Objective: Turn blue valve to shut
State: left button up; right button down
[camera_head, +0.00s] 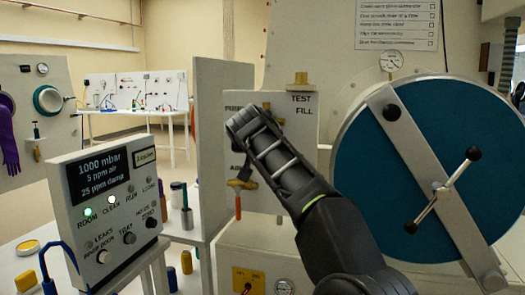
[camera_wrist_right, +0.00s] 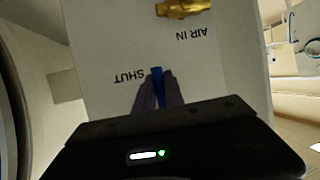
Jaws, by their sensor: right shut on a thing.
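In the right wrist view, the blue valve handle (camera_wrist_right: 158,88) shows as a narrow blue strip between the two dark fingers of my right gripper (camera_wrist_right: 158,76), which is shut on it. The word SHUT, upside down in this view, is printed on the pale panel (camera_wrist_right: 105,50) just left of the fingertips. A brass fitting (camera_wrist_right: 186,8) and the label AIR IN are at the top of that view. In the head view my right arm reaches across the valve panel (camera_head: 300,150) and hides the blue handle and the fingers. My left gripper is not in view.
A red-handled brass valve (camera_head: 238,205) hangs left of my right arm. A large blue round door (camera_head: 365,165) with a metal crossbar is close on the right. A grey display box (camera_head: 105,200) stands at the left front, with several small bottles behind it.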

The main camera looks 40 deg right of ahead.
jog(key=c, duration=1.4)
grip_release()
jog(key=shift+c, duration=0.2)
jog(key=b+v, duration=0.1)
jog(key=v, duration=0.6)
jog(key=shift+s+a+b, duration=0.25)
jog(key=shift+s+b, duration=0.05)
jog(key=shift+b, duration=0.1)
jog(key=shift+r, duration=0.1)
